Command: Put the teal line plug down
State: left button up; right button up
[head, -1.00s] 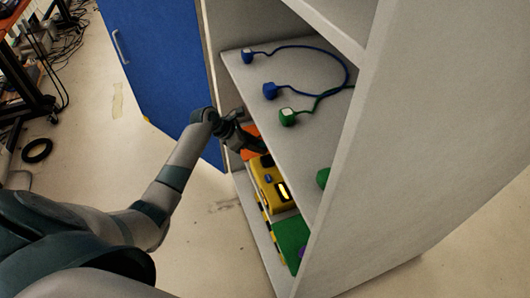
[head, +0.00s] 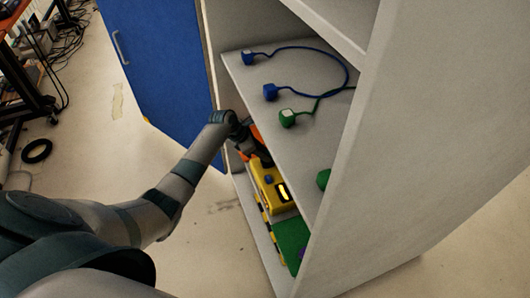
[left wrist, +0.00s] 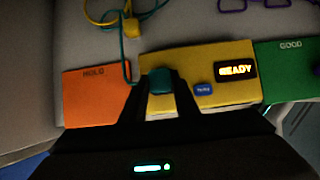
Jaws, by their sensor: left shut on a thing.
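In the left wrist view the teal line plug (left wrist: 160,80) is between the fingertips of my left gripper (left wrist: 160,88), which is shut on it. The plug shows in front of the left part of the yellow paging phone (left wrist: 187,62); I cannot tell whether they touch. A teal cord (left wrist: 124,50) runs up beside it. The yellow phone (head: 268,187) has a lit display reading READY and a blue button. An orange HOLD mat (left wrist: 95,98) lies left of the phone, and a green GOOD mat (left wrist: 285,70) right. In the head view my left gripper (head: 258,153) is inside the lower shelf, partly hidden.
A yellow plug (left wrist: 131,27) with a looped cord and a purple cord (left wrist: 265,4) lie behind the phone. The shelf board (head: 300,150) above carries blue (head: 270,92) and green plugs (head: 287,118). A blue door (head: 160,70) stands open at left.

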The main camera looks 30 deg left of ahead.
pick_arm(q)
jog(key=shift+w+d+r+g+y, duration=0.1)
jog(key=shift+w+d+g+y, duration=0.15)
jog(key=shift+g+y, duration=0.3)
jog(key=shift+f, duration=0.4)
jog(key=shift+f+p, duration=0.3)
jog(key=o, duration=1.1)
jog(key=shift+c, duration=0.2)
jog(key=shift+r, duration=0.1)
jog(key=shift+r, duration=0.2)
jog(key=v, duration=0.3)
jog(key=shift+r, duration=0.15)
jog(key=s+a, duration=0.8)
jog(key=s, duration=0.1)
